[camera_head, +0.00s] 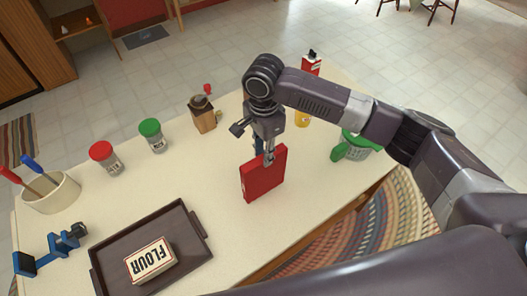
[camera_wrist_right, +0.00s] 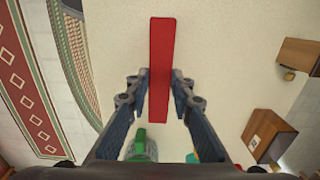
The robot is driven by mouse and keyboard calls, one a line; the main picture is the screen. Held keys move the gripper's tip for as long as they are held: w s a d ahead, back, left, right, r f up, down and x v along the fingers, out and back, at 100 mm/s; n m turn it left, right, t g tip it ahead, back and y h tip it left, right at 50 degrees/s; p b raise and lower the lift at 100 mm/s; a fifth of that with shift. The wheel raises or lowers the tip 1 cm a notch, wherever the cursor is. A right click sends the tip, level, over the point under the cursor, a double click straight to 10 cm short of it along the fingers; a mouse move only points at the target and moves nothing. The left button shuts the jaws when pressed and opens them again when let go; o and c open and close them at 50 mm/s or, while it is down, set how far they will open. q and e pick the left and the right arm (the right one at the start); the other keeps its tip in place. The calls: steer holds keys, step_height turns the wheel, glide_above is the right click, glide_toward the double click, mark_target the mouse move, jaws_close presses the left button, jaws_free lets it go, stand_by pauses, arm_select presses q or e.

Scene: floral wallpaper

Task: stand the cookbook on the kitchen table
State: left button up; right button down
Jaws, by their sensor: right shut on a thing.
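The red cookbook (camera_head: 264,175) is upright on its edge at the middle of the pale kitchen table (camera_head: 230,232), its lower edge at or just above the top; I cannot tell which. My right gripper (camera_head: 268,157) comes down from above and is shut on the cookbook's upper edge. In the right wrist view the red cookbook (camera_wrist_right: 161,60) is a narrow strip between the two fingers (camera_wrist_right: 160,75) of my right gripper. My left gripper does not show.
A dark tray (camera_head: 197,222) holds a flour box (camera_head: 150,261) at the front left. Shakers (camera_head: 105,158), a wooden grinder (camera_head: 203,115), a utensil crock (camera_head: 52,193) and a blue clamp-like tool (camera_head: 50,250) line the left and back. A green-topped container (camera_head: 355,147) stands to the right.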

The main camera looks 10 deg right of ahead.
steer(key=shift+f, duration=0.35)
steer(key=c, duration=1.7)
jaws_free()
steer(key=shift+r+b, duration=1.35)
steer(key=shift+r, duration=4.75)
